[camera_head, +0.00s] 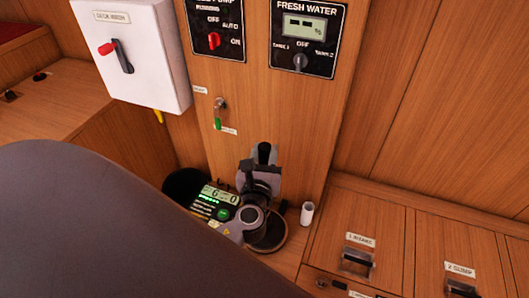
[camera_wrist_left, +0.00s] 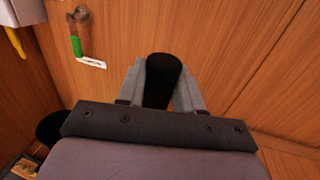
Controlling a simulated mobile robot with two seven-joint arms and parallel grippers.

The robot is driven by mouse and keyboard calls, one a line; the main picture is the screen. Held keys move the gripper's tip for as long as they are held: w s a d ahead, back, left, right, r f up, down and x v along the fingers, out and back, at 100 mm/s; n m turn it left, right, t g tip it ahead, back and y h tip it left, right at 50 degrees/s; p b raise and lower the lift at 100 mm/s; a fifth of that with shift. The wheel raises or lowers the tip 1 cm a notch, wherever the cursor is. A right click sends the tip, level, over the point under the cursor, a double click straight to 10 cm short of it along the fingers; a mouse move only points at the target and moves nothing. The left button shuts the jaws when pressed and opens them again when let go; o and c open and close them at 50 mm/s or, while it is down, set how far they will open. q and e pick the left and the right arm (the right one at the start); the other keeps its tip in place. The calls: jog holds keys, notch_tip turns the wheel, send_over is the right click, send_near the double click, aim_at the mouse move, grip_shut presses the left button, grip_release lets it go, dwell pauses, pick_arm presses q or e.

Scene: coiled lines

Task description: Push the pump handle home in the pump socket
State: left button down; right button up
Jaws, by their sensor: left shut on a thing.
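The black pump handle (camera_head: 264,152) stands up between the fingers of my left gripper (camera_head: 260,172) in the head view. The rounded top of the handle also shows in the left wrist view (camera_wrist_left: 162,68), with a grey finger close on each side. My left gripper is shut on it, near the foot of the wooden panel. The handle's lower end and the pump socket are hidden behind my gripper and wrist, so I cannot tell how deep the handle sits. My right gripper is not in view.
A white switch box (camera_head: 145,55) hangs at the upper left. A green-handled valve (camera_head: 218,115) is on the panel above. A small white cylinder (camera_head: 307,213) stands right of my wrist. A dark round bin (camera_head: 180,185) is at left. Labelled locker lids (camera_head: 375,228) lie at right.

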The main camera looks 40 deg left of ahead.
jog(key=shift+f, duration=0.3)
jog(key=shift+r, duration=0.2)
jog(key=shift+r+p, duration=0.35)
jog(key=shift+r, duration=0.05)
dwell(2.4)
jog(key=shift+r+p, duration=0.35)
jog(key=shift+p, duration=0.05)
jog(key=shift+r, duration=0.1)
dwell(2.0)
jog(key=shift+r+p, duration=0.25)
jog(key=shift+p, duration=0.1)
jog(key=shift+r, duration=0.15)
dwell(0.7)
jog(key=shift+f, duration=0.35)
dwell(0.7)
